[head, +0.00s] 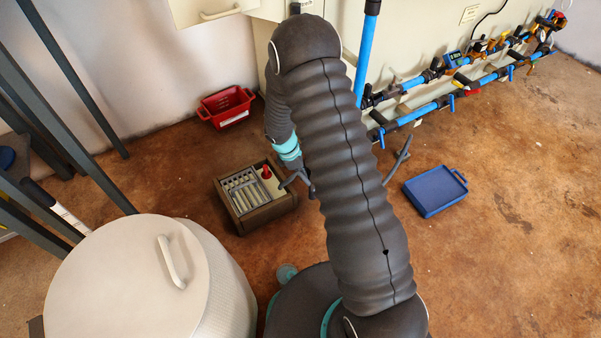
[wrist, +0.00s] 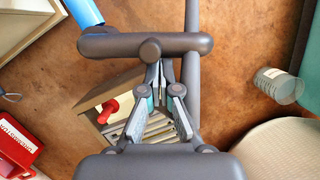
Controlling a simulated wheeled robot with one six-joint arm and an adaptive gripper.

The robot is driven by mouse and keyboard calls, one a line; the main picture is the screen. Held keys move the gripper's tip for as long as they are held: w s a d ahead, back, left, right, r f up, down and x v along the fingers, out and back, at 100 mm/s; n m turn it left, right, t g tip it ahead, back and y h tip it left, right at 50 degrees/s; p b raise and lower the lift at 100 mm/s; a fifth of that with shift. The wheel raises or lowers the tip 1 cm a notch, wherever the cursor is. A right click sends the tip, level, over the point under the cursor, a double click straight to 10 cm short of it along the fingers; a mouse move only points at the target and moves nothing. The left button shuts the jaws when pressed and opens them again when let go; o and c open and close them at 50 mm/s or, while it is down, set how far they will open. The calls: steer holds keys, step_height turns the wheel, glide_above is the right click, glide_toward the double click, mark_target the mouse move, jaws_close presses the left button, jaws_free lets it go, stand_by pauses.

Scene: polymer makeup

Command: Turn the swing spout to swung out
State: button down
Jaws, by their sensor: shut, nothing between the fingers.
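My gripper (wrist: 161,72) is in the middle of the wrist view, its two fingers meeting at the tips, with nothing between them. A thick dark grey tube (wrist: 112,46) crosses just beyond the fingertips and joins a long straight tube (wrist: 192,18); this looks like the swing spout. I cannot tell whether the fingers touch it. In the head view my gripper (head: 297,180) shows only partly, left of my arm. A curved grey piece (head: 400,158) sticks out right of my arm, perhaps the spout; my arm hides the rest.
A wooden box (head: 244,212) with a red knob and slats is on the floor below my gripper. A red bin (head: 226,106), a blue tray (head: 434,190) and a white drum (head: 115,275) stand around. Blue pipes (head: 421,112) run along the wall. Floor at right is clear.

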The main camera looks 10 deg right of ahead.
steer(key=shift+s+d+n+t+b, duration=0.15)
steer(key=shift+s+d+n+t, duration=0.1)
steer(key=shift+d+n, duration=0.5)
steer(key=shift+s+d+n+t+b, duration=0.2)
steer(key=shift+d+n, duration=0.25)
steer(key=shift+n, duration=0.5)
steer(key=shift+d, duration=0.55)
steer(key=s+a+r+p, duration=0.2)
steer(key=a+r, duration=0.4)
steer(key=r, duration=0.4)
steer(key=shift+s+a+r+p, duration=0.15)
steer(key=shift+a+r+p, duration=0.05)
steer(key=shift+a+p, duration=0.1)
